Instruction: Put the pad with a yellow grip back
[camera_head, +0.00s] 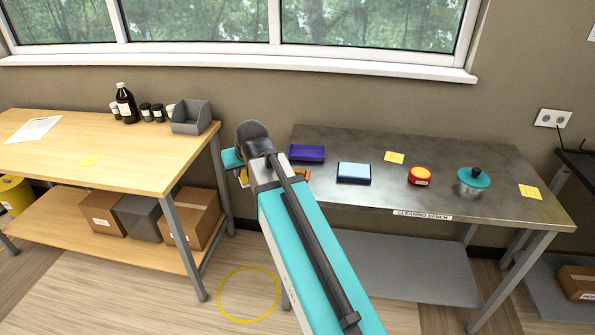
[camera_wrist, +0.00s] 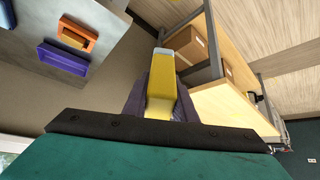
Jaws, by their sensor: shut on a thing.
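My gripper (camera_wrist: 160,100) is shut on a yellow grip (camera_wrist: 161,82), which stands out between the fingers in the wrist view. A pale end, likely the pad (camera_wrist: 179,38), shows at its far tip. In the head view my arm hides most of it; a sliver of yellow (camera_head: 243,176) shows beside the wrist, in front of the gap between the two benches. A purple tray (camera_head: 307,152) lies at the left end of the metal bench. An orange piece with a yellow middle (camera_wrist: 75,35) is beside the purple tray in the wrist view, mostly hidden by my arm in the head view.
The metal bench (camera_head: 465,215) also bears a blue-topped block (camera_head: 354,173), a red and yellow round tin (camera_head: 420,176), a teal-lidded pot (camera_head: 473,182) and yellow notes. A wooden bench (camera_head: 130,165) stands left with a grey bin (camera_head: 191,118) and bottles. Boxes sit on its lower shelf.

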